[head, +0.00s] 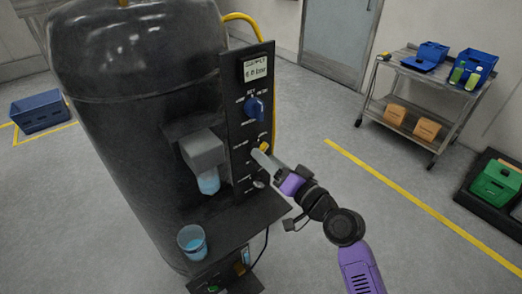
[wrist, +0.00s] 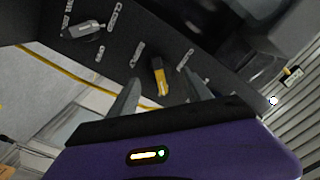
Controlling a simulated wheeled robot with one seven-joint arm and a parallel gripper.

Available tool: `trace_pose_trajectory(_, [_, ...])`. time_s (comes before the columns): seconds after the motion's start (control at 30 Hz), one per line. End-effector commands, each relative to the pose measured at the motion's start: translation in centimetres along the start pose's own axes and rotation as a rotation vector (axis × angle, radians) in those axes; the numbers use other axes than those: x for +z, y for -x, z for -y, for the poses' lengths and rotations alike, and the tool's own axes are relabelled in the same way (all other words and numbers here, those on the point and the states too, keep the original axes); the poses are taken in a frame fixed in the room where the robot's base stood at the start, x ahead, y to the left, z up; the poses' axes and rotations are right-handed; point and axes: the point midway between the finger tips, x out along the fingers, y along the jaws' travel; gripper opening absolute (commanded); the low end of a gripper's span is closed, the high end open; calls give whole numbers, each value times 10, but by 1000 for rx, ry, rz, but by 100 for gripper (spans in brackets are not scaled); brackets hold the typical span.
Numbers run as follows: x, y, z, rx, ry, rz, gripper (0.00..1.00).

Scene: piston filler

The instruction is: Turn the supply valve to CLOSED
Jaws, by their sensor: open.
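A small yellow-and-dark lever (head: 264,147), which looks like the supply valve, sits on the black control panel (head: 236,140) of the filler. In the wrist view the lever (wrist: 160,77) stands between my two fingers, with small labels on either side that I cannot read surely. My gripper (head: 262,160) is at the panel, with its fingers toward the lever. In the wrist view my gripper (wrist: 162,80) is open, with a gap visible on both sides of the lever. In the head view the fingers partly hide the lever and nearby labels.
A blue knob (head: 255,107) is above the lever, under a small display (head: 255,68). A grey handle (wrist: 85,30) is on the panel nearby. Below are a dark shelf (head: 250,212) and a cup of blue liquid (head: 192,242). A cart (head: 432,82) stands at the right.

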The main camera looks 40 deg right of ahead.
Motion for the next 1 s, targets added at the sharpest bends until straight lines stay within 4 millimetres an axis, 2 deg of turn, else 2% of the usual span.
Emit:
trace_pose_trajectory(0.03, [-2,-8,2,-1,1,0,58])
trace_pose_trajectory(0.2, [-1,-26,0,1,0,-1,58])
trace_pose_trajectory(0.57, [0,-32,0,1,1,-1,58])
trace_pose_trajectory(0.67, [0,-32,0,1,1,-1,42])
trace_pose_trajectory(0.87, [0,-32,0,1,1,-1,3])
trace_pose_trajectory(1.0, [0,-32,0,1,3,-1,0])
